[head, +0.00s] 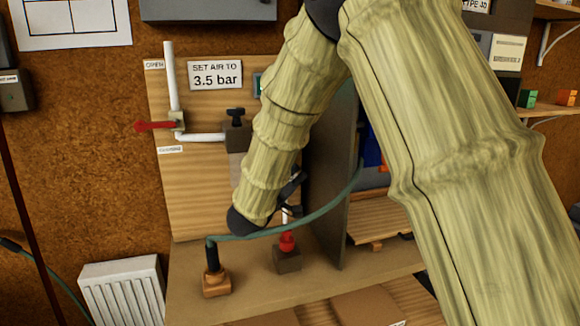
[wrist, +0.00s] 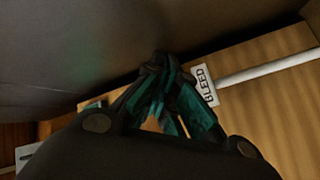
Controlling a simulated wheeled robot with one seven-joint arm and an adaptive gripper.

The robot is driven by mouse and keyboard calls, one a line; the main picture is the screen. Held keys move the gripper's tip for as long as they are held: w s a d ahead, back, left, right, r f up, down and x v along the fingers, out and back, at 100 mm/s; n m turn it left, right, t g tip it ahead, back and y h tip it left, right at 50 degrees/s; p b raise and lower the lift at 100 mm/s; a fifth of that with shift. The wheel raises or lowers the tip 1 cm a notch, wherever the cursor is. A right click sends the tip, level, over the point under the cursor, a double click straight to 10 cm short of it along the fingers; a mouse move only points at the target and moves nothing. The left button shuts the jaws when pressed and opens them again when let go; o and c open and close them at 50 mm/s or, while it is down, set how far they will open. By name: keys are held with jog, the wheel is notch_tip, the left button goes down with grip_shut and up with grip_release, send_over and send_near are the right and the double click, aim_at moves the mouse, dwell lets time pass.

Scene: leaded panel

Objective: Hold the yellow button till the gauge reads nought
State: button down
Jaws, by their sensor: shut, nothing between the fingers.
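No yellow button shows in either view; my arm and fingers cover part of the panel. No gauge face can be made out; a small dark-edged greenish piece beside the sign is mostly behind my arm. My gripper (wrist: 160,62) is shut and empty in the wrist view, its fingertips together in front of the panel. A white "BLEED" label (wrist: 205,86) is just right of the fingers, beside a white pipe (wrist: 268,68). In the head view my gripper (head: 291,190) is mostly hidden behind my wrist. Whether the fingers touch anything cannot be told.
The wooden panel (head: 200,205) carries a "3.5 bar" sign (head: 215,75), a red-handled valve (head: 155,126) and a black knob (head: 236,117). A dark upright board (head: 328,190) stands right of my gripper. Below are a red-topped fitting (head: 287,242) and a green hose (head: 315,214).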

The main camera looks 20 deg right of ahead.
jog(key=shift+r, duration=0.1)
jog(key=shift+w+p, duration=0.4)
jog(key=shift+p, duration=0.05)
jog(key=shift+w, duration=0.55)
dwell(1.0)
jog(key=shift+s+p, duration=0.15)
jog(key=shift+p, duration=0.15)
dwell(2.7)
jog(key=shift+s, duration=0.85)
jog(key=shift+p, duration=0.3)
